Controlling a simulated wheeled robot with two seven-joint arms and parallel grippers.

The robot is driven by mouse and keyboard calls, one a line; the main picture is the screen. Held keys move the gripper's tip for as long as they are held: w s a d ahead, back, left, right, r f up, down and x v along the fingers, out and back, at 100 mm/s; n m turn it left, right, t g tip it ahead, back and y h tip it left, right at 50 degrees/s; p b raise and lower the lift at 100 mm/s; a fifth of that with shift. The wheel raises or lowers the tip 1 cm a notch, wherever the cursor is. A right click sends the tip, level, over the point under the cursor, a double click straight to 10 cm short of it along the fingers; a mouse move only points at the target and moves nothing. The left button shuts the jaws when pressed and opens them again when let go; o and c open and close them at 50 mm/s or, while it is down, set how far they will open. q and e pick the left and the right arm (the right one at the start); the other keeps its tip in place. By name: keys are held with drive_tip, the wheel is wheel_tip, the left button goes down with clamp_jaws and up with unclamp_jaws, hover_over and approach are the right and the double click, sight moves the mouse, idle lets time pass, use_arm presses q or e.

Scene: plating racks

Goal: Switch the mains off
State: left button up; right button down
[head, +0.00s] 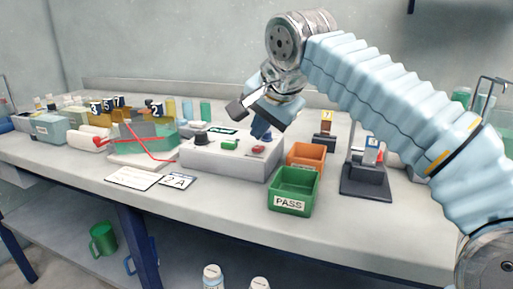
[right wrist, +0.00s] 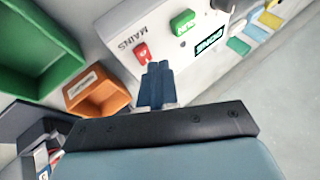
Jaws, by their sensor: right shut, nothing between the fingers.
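The white power unit (head: 225,157) stands on the bench. Its red mains switch (head: 258,149) is at the right of its top face. In the right wrist view the red switch (right wrist: 141,50) sits beside the printed MAINS label (right wrist: 132,37). My right gripper (head: 262,132) is shut and empty, its blue fingertips pointing down just above the switch. In the right wrist view the fingertips (right wrist: 156,68) are right next to the switch; I cannot tell whether they touch it. A green button (right wrist: 182,21) and a lit green display (right wrist: 210,40) are on the unit. My left gripper is out of view.
A green PASS bin (head: 292,190) and an orange bin (head: 306,155) stand right of the unit. A dark stand (head: 366,181) is further right. A red cable (head: 145,147) runs to a fixture on the left.

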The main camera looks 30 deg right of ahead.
drive_tip(key=shift+f, duration=0.15)
drive_tip(key=shift+f, duration=0.25)
drive_tip(key=shift+s+a+f+b, duration=0.1)
drive_tip(key=shift+f+b, duration=0.25)
drive_tip(key=shift+b, duration=0.15)
idle(0.5)
drive_tip(key=shift+r, duration=0.1)
drive_tip(key=shift+r+p, duration=0.7)
drive_tip(key=shift+p, duration=0.2)
